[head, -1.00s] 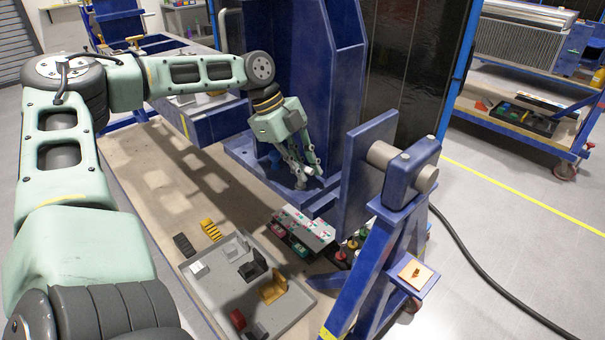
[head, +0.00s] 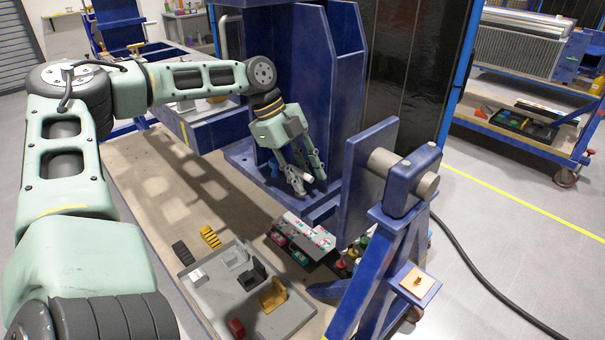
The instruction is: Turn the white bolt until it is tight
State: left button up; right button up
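My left gripper (head: 309,184) points down at the blue jig's lower plate (head: 324,206), inside the corner by its upright wall. Its two fingers stand apart with a gap between them. A small whitish piece (head: 297,183) shows at the left fingertip. It may be the white bolt, but it is too small to tell it from the fingertip, or to see whether the fingers touch it. The bolt's seat and thread are hidden. My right gripper is not in view.
The jig's blue side plate (head: 368,170) and pivot stand close right of the gripper. A black cable (head: 490,290) crosses the right floor.

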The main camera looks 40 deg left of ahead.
pick_arm(q)
jog(key=shift+a+r, duration=0.1)
jog(key=shift+r, duration=0.15)
jog(key=v, duration=0.7)
dwell(0.6)
